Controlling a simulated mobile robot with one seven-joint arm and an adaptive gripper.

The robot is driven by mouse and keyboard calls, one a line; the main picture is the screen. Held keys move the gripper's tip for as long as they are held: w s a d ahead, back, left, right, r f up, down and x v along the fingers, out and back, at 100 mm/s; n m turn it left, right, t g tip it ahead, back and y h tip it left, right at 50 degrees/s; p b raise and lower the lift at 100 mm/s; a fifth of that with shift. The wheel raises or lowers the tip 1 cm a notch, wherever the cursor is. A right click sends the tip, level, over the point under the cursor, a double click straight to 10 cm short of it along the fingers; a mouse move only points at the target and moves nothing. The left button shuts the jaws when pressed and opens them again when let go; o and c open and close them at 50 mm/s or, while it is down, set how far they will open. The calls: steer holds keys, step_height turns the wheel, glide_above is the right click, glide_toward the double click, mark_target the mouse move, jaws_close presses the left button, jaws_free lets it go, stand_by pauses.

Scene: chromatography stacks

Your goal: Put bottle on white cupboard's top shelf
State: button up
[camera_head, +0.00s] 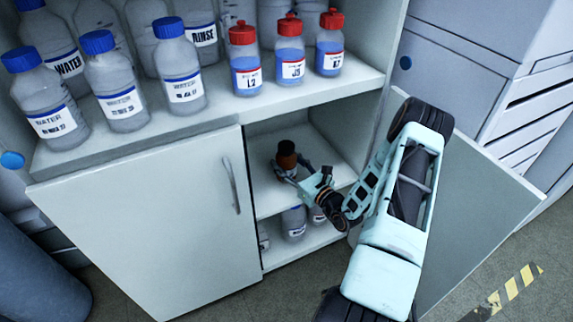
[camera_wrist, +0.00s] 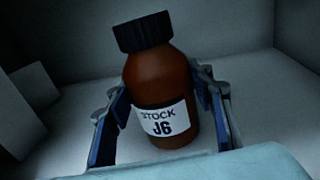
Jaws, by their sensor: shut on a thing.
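The bottle (camera_wrist: 160,85) is brown with a black cap and a white label reading "STOCK J6"; in the wrist view it is upright with a slight tilt. My gripper (camera_wrist: 165,125) has its two fingers closed around the bottle's sides. In the head view the bottle (camera_head: 287,155) is small, and my gripper (camera_head: 295,172) is at it, inside the upper inner compartment of the white cupboard (camera_head: 140,215). Whether the bottle's base touches the shelf (camera_head: 275,203) is hidden.
The open counter (camera_head: 215,128) above holds several blue-capped bottles (camera_head: 115,95) and red-capped bottles (camera_head: 289,65). The left door (camera_head: 150,230) is shut; the right door (camera_head: 480,195) stands open beside my arm. More bottles (camera_head: 293,223) stand on the compartment's lower level.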

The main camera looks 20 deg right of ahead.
steer(key=shift+r, duration=0.1)
steer(key=o, duration=1.5)
steer(key=shift+s, duration=0.1)
steer(key=p+v, duration=0.3)
steer(key=v, duration=0.9)
steer(key=shift+r, duration=0.1)
